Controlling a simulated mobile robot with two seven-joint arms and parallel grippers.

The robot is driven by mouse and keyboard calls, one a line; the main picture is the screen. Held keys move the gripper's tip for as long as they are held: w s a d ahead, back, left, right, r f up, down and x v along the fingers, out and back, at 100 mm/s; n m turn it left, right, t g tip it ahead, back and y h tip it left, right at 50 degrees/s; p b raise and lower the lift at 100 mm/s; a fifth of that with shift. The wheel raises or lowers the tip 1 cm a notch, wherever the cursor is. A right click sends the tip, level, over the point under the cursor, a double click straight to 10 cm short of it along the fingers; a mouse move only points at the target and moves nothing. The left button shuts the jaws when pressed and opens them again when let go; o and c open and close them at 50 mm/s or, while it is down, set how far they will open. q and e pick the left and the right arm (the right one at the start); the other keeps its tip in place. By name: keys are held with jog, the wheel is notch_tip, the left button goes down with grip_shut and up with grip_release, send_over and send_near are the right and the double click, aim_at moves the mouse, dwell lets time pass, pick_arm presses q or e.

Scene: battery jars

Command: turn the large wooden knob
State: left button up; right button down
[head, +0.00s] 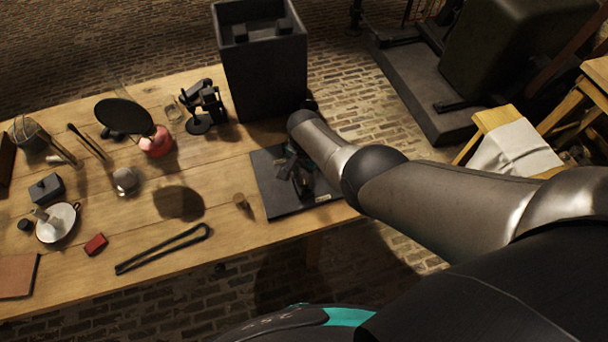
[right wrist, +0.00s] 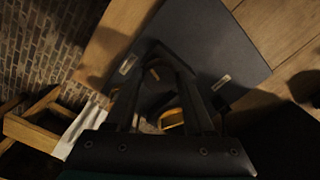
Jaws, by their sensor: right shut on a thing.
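My right gripper (head: 298,178) is over a dark flat base (head: 262,180) near the table's right end, with my arm reaching in from the right. In the right wrist view its dark fingers (right wrist: 163,66) close in over the same base (right wrist: 210,40). The gripper is shut on what seems to be the large wooden knob (right wrist: 172,118), a warm tan rounded piece showing between the fingers. The fingers and shadow hide most of it, so its turn angle cannot be told. In the head view the knob is hidden. My left gripper is not in view.
A tall dark box (head: 262,75) stands behind the base. A small wooden cylinder (head: 240,201) stands left of it. Black tongs (head: 160,250), a red block (head: 96,244), a white dish (head: 57,228) and a dark round disc (head: 124,116) are further left on the table.

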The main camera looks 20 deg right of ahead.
aim_at(304, 179)
dwell(0.3)
jog(key=shift+c, duration=1.3)
grip_release()
notch_tip(304, 179, up, 6)
jog(key=p, duration=0.4)
jog(key=shift+f, duration=0.25)
notch_tip(304, 179, up, 10)
jog(key=shift+f, duration=0.1)
